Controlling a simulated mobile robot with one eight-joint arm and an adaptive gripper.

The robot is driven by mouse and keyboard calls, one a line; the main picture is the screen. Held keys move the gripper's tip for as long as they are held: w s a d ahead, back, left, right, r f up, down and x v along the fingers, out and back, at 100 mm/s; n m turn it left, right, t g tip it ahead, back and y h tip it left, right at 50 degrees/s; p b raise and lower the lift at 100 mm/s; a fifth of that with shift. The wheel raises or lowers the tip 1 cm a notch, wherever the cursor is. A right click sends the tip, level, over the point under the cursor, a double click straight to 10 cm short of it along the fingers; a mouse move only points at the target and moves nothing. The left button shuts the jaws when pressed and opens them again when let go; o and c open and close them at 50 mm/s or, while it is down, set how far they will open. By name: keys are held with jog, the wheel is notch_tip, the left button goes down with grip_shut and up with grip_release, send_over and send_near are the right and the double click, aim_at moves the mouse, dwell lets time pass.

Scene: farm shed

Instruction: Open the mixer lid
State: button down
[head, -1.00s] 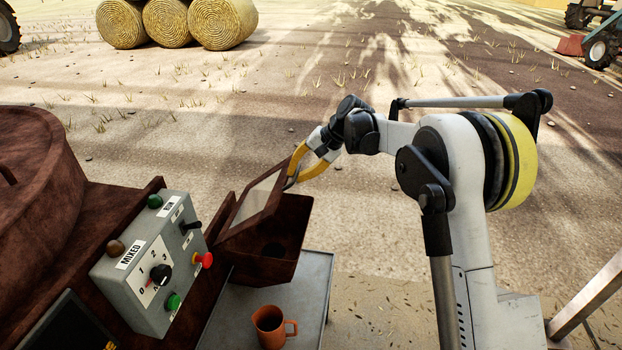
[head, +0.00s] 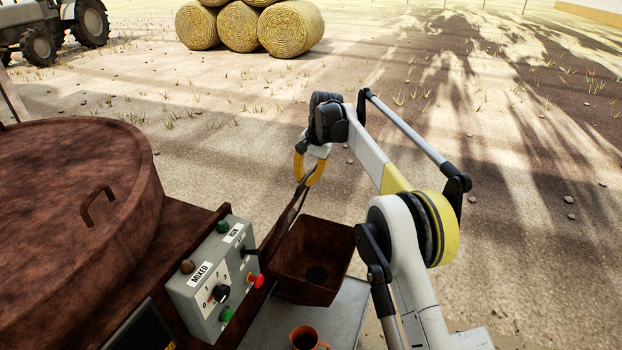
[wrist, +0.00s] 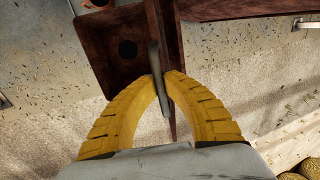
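The rusty mixer has a round drum cover (head: 75,175) with a bar handle at left; it lies flat. An open-topped rusty box (head: 335,243) is fixed to the mixer's side, with a dark round hole in its floor. Its hinged lid (head: 289,217) stands raised, nearly edge-on, at the box's left side; it also shows in the wrist view (wrist: 168,30). My gripper (head: 307,181) is at the lid's upper end. In the wrist view, my yellow fingers (wrist: 164,76) close around the lid's grey handle (wrist: 154,56). The fingertips' contact is partly hidden.
A grey control box (head: 212,285) with knobs and buttons stands left of the hopper box. An orange mug (head: 304,340) sits on a grey table (head: 345,315) below. Hay bales (head: 288,28) and a tractor (head: 45,30) are far off. Ground to the right is open.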

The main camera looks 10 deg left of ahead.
dwell(0.3)
jog(key=c, duration=1.5)
grip_release()
jog(key=shift+r, duration=0.15)
jog(key=v, duration=0.7)
jog(key=shift+r, duration=0.15)
jog(key=shift+d, duration=0.15)
